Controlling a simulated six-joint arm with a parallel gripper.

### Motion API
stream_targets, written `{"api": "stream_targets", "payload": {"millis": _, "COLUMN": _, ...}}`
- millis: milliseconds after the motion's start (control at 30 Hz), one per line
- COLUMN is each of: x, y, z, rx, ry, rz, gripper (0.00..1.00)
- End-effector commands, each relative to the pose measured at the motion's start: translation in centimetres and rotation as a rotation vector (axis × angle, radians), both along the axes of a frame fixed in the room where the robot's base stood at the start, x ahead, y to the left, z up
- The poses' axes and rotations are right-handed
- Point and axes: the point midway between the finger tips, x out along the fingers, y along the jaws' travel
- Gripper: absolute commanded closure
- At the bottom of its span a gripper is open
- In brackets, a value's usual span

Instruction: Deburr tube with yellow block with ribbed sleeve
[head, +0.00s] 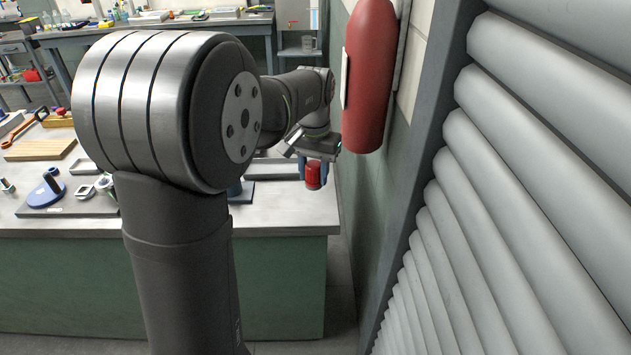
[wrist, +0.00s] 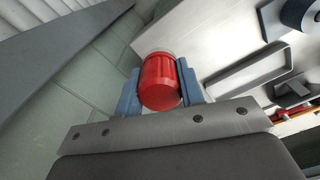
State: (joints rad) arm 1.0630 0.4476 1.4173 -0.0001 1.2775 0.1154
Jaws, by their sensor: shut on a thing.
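My gripper (head: 314,174) is at the right end of the bench, above its edge. Its two blue fingers are shut on a red ribbed cylinder (head: 313,177), one on each side. In the wrist view, the gripper (wrist: 160,84) holds the same red cylinder (wrist: 161,82), which has vertical ribs and a paler rim at its far end. I see no yellow block with a ribbed sleeve that I can identify, and no clear tube.
The bench top (head: 285,217) is clear at its front right. A grey tray (head: 273,168) lies left of my gripper. A blue round stand (head: 45,193) and a wooden board (head: 40,150) are farther left. A red wall-mounted cylinder (head: 370,75) and grey shutter (head: 530,170) bound the right.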

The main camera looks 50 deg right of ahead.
Motion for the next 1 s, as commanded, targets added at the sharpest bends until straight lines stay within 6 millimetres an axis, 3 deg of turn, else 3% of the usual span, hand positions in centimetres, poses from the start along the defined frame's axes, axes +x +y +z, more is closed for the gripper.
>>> {"api": "stream_targets", "payload": {"millis": 167, "x": 8.0, "y": 1.0, "z": 2.7, "rx": -0.003, "ry": -0.002, "rz": 0.011, "gripper": 0.92}}
{"api": "stream_targets", "payload": {"millis": 300, "x": 14.2, "y": 3.1, "z": 4.9, "rx": -0.003, "ry": -0.003, "rz": 0.011, "gripper": 0.92}}
{"api": "stream_targets", "payload": {"millis": 500, "x": 20.7, "y": 6.5, "z": 7.4, "rx": -0.002, "ry": -0.002, "rz": 0.007, "gripper": 0.92}}
{"api": "stream_targets", "payload": {"millis": 700, "x": 23.6, "y": 8.5, "z": 8.6, "rx": -0.001, "ry": -0.002, "rz": 0.003, "gripper": 0.92}}
{"api": "stream_targets", "payload": {"millis": 1000, "x": 24.0, "y": 8.8, "z": 8.7, "rx": -0.001, "ry": 0.000, "rz": 0.000, "gripper": 0.92}}
